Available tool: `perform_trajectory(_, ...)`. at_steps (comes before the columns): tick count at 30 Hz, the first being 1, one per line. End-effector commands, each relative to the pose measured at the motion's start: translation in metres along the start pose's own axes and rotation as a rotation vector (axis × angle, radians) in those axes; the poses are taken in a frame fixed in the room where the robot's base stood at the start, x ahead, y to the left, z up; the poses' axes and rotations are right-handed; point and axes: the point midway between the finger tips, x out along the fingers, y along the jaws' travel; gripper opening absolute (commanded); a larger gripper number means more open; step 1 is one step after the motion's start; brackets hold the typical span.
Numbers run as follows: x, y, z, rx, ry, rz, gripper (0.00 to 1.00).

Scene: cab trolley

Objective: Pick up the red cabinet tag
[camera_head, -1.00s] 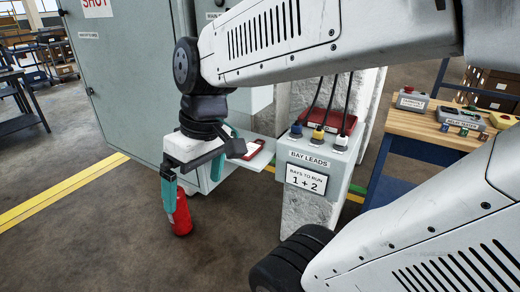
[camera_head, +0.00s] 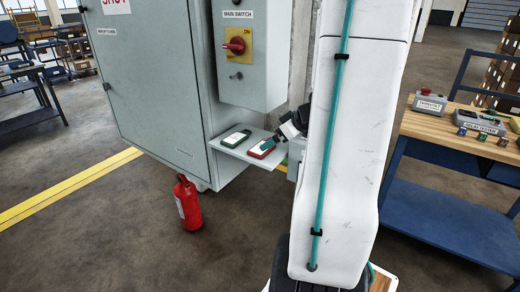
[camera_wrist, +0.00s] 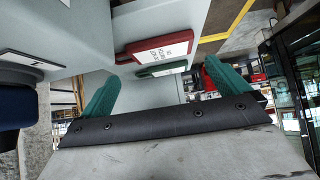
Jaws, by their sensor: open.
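The red cabinet tag (camera_head: 262,149) lies on the small grey shelf (camera_head: 240,154) beside the cabinet, white label up. It also shows in the wrist view (camera_wrist: 160,48), ahead of my gripper. A green tag (camera_head: 235,138) lies to its left on the same shelf and shows just below the red one in the wrist view (camera_wrist: 162,70). My gripper (camera_wrist: 160,72) is open and empty, its teal fingers spread. In the head view my gripper (camera_head: 275,142) is at the shelf's right end, close to the red tag; whether it touches is unclear. My arm hides part of it.
The grey cabinet (camera_head: 150,90) and the main switch box (camera_head: 250,50) stand behind and above the shelf. A red extinguisher (camera_head: 188,203) stands on the floor in front. A wooden-topped bench (camera_head: 450,130) is at right.

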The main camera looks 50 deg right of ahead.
Motion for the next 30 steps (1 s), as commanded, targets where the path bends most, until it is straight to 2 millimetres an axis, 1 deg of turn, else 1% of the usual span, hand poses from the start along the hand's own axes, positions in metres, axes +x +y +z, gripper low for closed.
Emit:
perform_trajectory(1, 0.007, -0.001, 0.000, -0.001, -0.001, -0.003, 1.00)
perform_trajectory(5, 0.023, -0.003, 0.001, -0.001, -0.002, -0.005, 1.00)
perform_trajectory(9, 0.045, -0.004, 0.001, 0.000, -0.002, -0.005, 1.00)
perform_trajectory(12, 0.055, -0.004, 0.001, -0.001, -0.001, -0.003, 1.00)
perform_trajectory(15, 0.059, -0.004, 0.001, -0.001, -0.001, -0.002, 1.00)
perform_trajectory(20, 0.059, -0.003, 0.001, -0.001, 0.000, -0.002, 1.00)
perform_trajectory(21, 0.059, -0.003, 0.001, -0.001, 0.000, -0.002, 0.97)
perform_trajectory(23, 0.059, -0.003, 0.001, -0.001, -0.001, -0.002, 0.81)
perform_trajectory(24, 0.059, -0.003, 0.001, -0.001, 0.000, -0.002, 0.69)
perform_trajectory(25, 0.059, -0.003, 0.001, -0.001, -0.001, -0.002, 0.68)
perform_trajectory(30, 0.059, -0.003, 0.001, -0.001, 0.000, -0.002, 0.68)
